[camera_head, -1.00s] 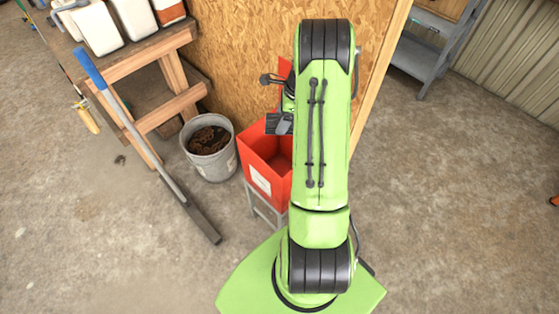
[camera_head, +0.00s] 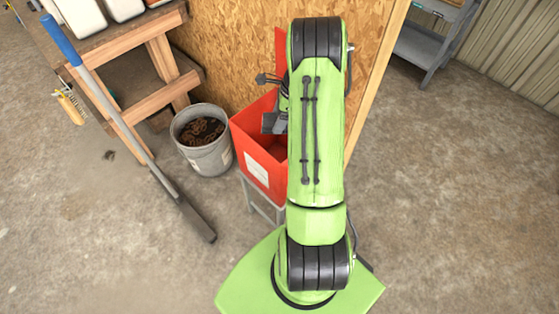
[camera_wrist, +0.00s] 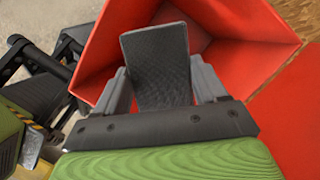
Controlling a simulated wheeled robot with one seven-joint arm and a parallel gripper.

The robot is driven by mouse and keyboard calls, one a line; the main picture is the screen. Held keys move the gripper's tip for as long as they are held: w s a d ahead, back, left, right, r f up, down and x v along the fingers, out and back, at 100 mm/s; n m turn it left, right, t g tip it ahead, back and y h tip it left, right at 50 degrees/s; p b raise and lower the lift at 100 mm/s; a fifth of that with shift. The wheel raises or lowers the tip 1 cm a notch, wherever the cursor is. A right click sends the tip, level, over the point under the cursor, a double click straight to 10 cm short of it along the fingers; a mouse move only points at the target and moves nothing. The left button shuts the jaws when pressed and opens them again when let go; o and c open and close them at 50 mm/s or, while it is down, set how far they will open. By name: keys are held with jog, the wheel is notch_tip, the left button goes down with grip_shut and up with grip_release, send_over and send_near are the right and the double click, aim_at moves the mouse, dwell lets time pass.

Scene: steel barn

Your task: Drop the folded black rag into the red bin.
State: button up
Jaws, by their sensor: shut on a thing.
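The red bin (camera_head: 254,168) stands on a grey stand against the plywood wall in the head view, partly hidden by my green arm. In the wrist view the bin's open mouth and red walls (camera_wrist: 235,65) lie below and beyond my gripper. My gripper (camera_wrist: 160,85) is shut on the folded black rag (camera_wrist: 157,58), a dark textured piece standing out between the two grey fingers. In the head view my gripper (camera_head: 272,122) shows only in part beside my arm, over the bin's opening. The rag appears above the bin; its exact height cannot be told.
A grey bucket (camera_head: 203,141) with rusty contents stands just left of the bin. A blue-handled tool (camera_head: 125,125) leans on the wooden workbench (camera_head: 110,48). A grey metal shelf (camera_head: 431,40) stands at the back right. The concrete floor at right is clear.

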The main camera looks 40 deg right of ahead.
jog(key=shift+f, duration=0.25)
jog(key=o, duration=1.1)
jog(key=p+v, duration=0.5)
jog(key=v, duration=1)
jog(key=shift+d+r, duration=0.15)
jog(key=shift+r, duration=0.25)
jog(key=s+a+r+n+h, duration=0.1)
jog(key=a+r+n, duration=0.5)
jog(key=a, duration=0.3)
jog(key=s+a+r+n+h, duration=0.1)
jog(key=a+r+n, duration=0.55)
jog(key=a, duration=0.35)
jog(key=s+a+n+t, duration=0.1)
jog(key=s+a+n, duration=0.2)
jog(key=s+n, duration=0.1)
jog(key=s+a+n+t, duration=0.1)
jog(key=s+a+n, duration=0.3)
jog(key=s+n, duration=0.1)
jog(key=s+a+r+n+t, duration=0.1)
jog(key=s+a+n, duration=0.2)
jog(key=s+n, duration=0.2)
jog(key=shift+s+a+r, duration=0.1)
jog(key=shift+s+a, duration=0.3)
